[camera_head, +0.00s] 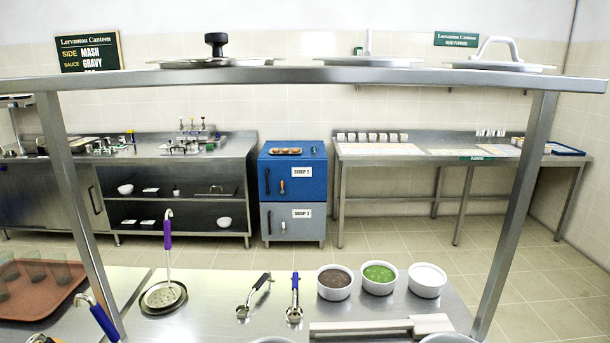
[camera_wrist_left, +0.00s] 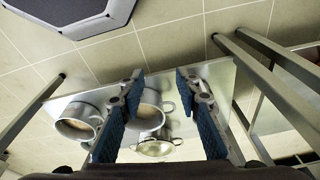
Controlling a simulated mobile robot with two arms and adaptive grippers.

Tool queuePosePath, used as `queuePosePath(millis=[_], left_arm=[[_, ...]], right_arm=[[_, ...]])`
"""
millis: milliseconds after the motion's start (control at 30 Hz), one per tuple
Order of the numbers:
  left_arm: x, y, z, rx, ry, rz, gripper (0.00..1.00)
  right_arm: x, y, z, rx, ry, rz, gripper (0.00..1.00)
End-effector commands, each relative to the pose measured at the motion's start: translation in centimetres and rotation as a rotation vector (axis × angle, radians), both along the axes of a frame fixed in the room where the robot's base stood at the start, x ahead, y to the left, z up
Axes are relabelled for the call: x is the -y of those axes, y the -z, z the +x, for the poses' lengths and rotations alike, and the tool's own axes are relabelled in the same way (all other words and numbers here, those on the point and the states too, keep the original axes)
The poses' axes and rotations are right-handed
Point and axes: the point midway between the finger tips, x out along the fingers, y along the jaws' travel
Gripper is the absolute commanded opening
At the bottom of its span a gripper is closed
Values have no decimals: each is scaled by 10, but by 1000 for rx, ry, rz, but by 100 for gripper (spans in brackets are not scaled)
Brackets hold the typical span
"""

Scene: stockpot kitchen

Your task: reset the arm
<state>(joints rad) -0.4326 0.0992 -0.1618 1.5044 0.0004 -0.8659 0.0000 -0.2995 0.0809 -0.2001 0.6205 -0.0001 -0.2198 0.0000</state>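My left gripper (camera_wrist_left: 158,88) shows in the left wrist view. Its two blue-padded fingers stand wide apart with nothing held between them. Beyond the fingers, lower down, is a metal surface (camera_wrist_left: 202,78) with several steel pots, including a left pot (camera_wrist_left: 75,128) and a lidless-looking small pot (camera_wrist_left: 156,147). The fingers partly cover a middle pot (camera_wrist_left: 150,118). I cannot tell the exact gap to the pots. Neither gripper nor arm shows in the head view, and my right gripper is in no view.
In the head view a steel counter (camera_head: 215,318) holds a skimmer (camera_head: 164,296), ladles, bowls and a red tray (camera_head: 45,290). An overhead shelf (camera_head: 330,77) with lids spans above it. Table legs (camera_wrist_left: 265,60) stand right in the wrist view. The floor (camera_head: 410,240) behind is clear.

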Motion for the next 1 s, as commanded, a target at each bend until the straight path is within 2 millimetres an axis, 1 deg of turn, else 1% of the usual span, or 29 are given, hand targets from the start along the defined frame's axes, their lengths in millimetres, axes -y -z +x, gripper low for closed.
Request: queuePosePath(millis=[33,67,100,167,200,267,300,400,500,633,700,1000], left_arm=[[-2,32,-14,-18,2,3,31],[-3,47,-22,-25,4,4,31],[-4,66,-32,-32,6,4,31],[-7,93,-50,-46,9,7,31],[-9,110,-62,-53,11,7,31],[-13,133,-82,-65,13,9,31],[-15,146,-95,-72,15,10,31],[-21,172,-124,-87,18,12,31],[-26,188,-147,-96,22,15,31],[-29,197,-163,-101,24,15,31],[-30,198,-166,-103,25,16,31],[-30,198,-166,-103,25,16,31]], right_arm=[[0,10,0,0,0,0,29],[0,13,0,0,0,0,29],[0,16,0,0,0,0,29],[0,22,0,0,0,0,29],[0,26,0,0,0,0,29],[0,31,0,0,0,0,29],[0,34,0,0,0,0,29],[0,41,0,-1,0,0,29],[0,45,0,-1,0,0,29],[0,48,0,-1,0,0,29],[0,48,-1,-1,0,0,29],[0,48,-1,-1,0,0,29]])
